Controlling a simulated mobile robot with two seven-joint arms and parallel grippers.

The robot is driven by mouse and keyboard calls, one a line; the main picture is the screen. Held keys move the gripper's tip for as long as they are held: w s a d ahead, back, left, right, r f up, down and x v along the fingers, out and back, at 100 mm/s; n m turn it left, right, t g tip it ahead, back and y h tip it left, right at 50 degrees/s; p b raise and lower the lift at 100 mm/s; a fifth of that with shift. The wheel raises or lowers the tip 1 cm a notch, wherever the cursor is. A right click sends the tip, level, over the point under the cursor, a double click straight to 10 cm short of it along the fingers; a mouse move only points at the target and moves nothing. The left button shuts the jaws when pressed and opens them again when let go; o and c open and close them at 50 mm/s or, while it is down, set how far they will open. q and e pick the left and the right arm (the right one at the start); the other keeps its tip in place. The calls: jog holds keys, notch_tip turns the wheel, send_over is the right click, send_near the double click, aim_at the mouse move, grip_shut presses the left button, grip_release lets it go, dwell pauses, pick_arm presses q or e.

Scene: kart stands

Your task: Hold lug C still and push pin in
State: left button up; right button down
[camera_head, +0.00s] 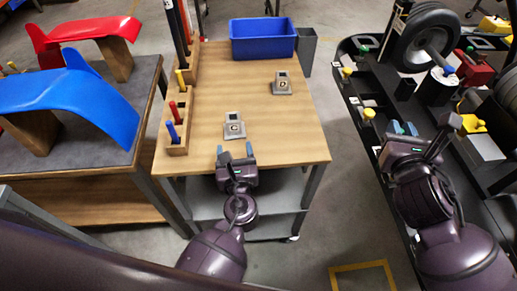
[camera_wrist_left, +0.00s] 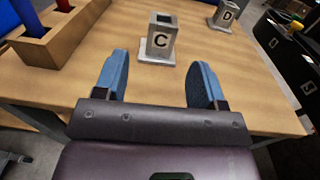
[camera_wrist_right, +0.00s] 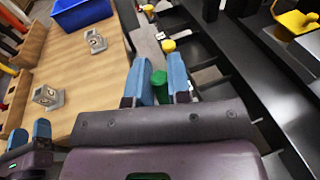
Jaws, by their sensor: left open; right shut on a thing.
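Lug C (camera_head: 234,126), a grey metal block with an open top on a flat base plate, stands upright near the front of the wooden table (camera_head: 280,140). My left gripper (camera_head: 235,156) is open and empty at the table's front edge, just short of lug C. In the left wrist view, lug C (camera_wrist_left: 158,42) shows ahead, between and beyond the blue fingertips, not touched. My right gripper (camera_head: 404,128) is over the black kart frame, right of the table. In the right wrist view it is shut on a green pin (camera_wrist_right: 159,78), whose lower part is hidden.
Lug D (camera_head: 281,85) stands further back on the table. A wooden rack (camera_head: 177,150) with yellow, red and blue handles lines the left side. A blue bin (camera_head: 262,42) is at the back. The kart frame (camera_head: 385,100) has yellow knobs. The right front of the table is clear.

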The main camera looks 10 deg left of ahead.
aim_at(232, 123)
pick_arm(q)
jog(key=x, duration=1.2)
pick_arm(e)
jog(key=shift+r, duration=0.2)
pick_arm(q)
jog(key=shift+c, duration=0.3)
jog(key=c, duration=0.9)
